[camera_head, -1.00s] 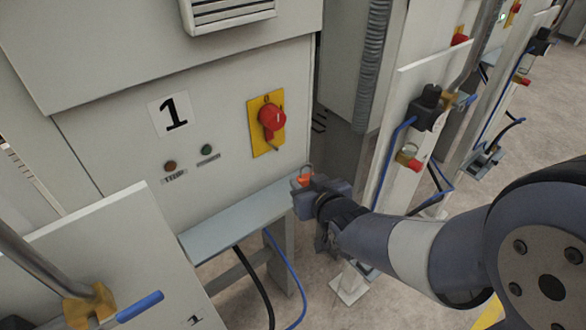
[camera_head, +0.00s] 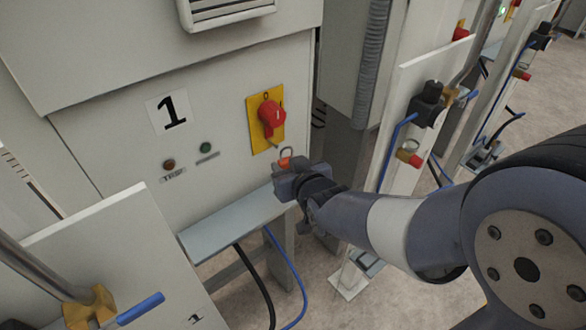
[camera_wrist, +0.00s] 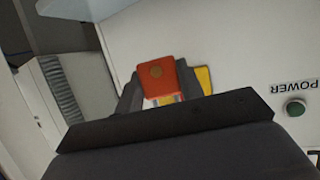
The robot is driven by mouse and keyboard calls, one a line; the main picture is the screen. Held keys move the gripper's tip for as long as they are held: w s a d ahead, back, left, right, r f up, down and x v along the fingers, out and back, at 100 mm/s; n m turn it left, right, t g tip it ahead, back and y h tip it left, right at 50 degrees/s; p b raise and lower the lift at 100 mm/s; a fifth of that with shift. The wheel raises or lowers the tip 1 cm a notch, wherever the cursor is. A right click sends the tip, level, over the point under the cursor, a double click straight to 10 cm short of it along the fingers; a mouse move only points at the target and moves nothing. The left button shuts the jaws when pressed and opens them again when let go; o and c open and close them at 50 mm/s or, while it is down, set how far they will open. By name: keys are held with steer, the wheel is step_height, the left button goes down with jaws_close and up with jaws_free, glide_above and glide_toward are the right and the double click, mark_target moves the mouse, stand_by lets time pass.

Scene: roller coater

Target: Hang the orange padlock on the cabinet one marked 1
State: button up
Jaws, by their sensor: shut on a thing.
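The orange padlock (camera_wrist: 160,76) is held between the two fingers of my gripper (camera_wrist: 158,92) in the wrist view. In the head view, the padlock (camera_head: 284,162) shows at the tip of my gripper (camera_head: 287,172), with its shackle pointing up. The padlock is apart from and just below the switch. Cabinet one carries a black "1" label (camera_head: 172,112) on its grey front. Its red rotary switch (camera_head: 270,116) sits on a yellow plate (camera_head: 253,132). In the wrist view the padlock hides most of the yellow plate (camera_wrist: 205,80).
Two small buttons, one brown (camera_head: 169,164) and one green (camera_head: 206,147), are left of the switch. A grey ledge (camera_head: 225,225) juts out below the panel. A white post with a black valve (camera_head: 428,104) stands to the right. Blue and black cables hang below the ledge.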

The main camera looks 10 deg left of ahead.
steer(key=w+a, duration=0.1)
steer(key=w+a+f, duration=0.1)
steer(key=a, duration=0.1)
steer(key=shift+w+a, duration=0.1)
steer(key=shift+w, duration=0.2)
stand_by(0.3)
steer(key=shift+f+b, duration=0.15)
steer(key=shift+b, duration=0.35)
stand_by(0.4)
steer(key=o, duration=1.1)
steer(key=shift+s+b, duration=0.3)
steer(key=v, duration=1)
steer(key=shift+d+r+b, duration=0.35)
steer(key=shift+r+b, duration=0.05)
